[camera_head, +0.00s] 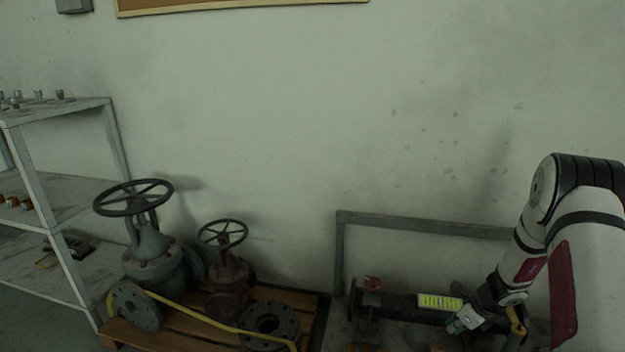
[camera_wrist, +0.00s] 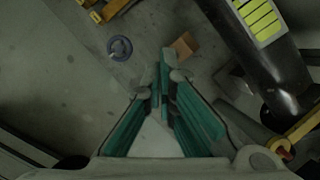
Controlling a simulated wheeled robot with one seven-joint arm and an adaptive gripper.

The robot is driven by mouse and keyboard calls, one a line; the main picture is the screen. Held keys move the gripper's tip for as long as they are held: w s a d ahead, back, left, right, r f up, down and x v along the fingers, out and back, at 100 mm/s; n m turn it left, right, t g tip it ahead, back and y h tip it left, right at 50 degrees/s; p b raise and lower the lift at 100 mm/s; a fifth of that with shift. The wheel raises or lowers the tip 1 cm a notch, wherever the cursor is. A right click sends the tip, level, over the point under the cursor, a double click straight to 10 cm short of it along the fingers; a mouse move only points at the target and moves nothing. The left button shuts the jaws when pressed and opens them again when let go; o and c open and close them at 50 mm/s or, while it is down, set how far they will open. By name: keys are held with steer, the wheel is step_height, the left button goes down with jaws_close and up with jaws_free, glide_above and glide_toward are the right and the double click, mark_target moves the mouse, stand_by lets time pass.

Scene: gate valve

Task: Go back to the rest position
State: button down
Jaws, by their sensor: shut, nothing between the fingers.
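My arm comes in from the right in the head view and bends down to my gripper (camera_head: 461,322), which is at the lower right in front of a dark pipe (camera_head: 398,306). In the wrist view my gripper (camera_wrist: 165,80) shows teal finger pads that meet at the tips, with nothing between them. The pipe (camera_wrist: 270,62), with a yellow-green label (camera_wrist: 258,18), passes to the right of the fingers. A large gate valve with a dark handwheel (camera_head: 133,197) and a smaller rusty valve (camera_head: 228,275) stand on a wooden pallet (camera_head: 165,338) at the left, well apart from my gripper.
A grey metal frame (camera_head: 430,225) stands behind the pipe. Shelves (camera_head: 75,110) with small parts are at the far left. A blue ring (camera_wrist: 120,47) and a brown piece (camera_wrist: 185,46) lie below the fingers.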

steer(key=s+a+r+n+y, duration=0.1)
steer(key=a+r+n, duration=0.6)
steer(key=r, duration=0.6)
steer(key=s+a+r+n+y, duration=0.15)
steer(key=a+r+n, duration=0.25)
steer(key=a+r, duration=0.7)
steer(key=s+a+r+n+g, duration=0.1)
steer(key=s+a+r+n, duration=0.2)
steer(key=s+r, duration=0.3)
steer(key=s+a+r+n+g, duration=0.1)
steer(key=s+a+r+n, duration=0.2)
steer(key=s+r, duration=0.25)
steer(key=s+r+n+g+h, duration=0.15)
steer(key=s+n, duration=0.45)
steer(key=s, duration=0.8)
steer(key=s+r+n+h, duration=0.3)
steer(key=s+n, duration=0.3)
steer(key=s, duration=0.8)
step_height(320, 180, up, 34)
steer(key=t+p, duration=0.4)
steer(key=p, duration=2.8)
steer(key=shift+d, duration=0.15)
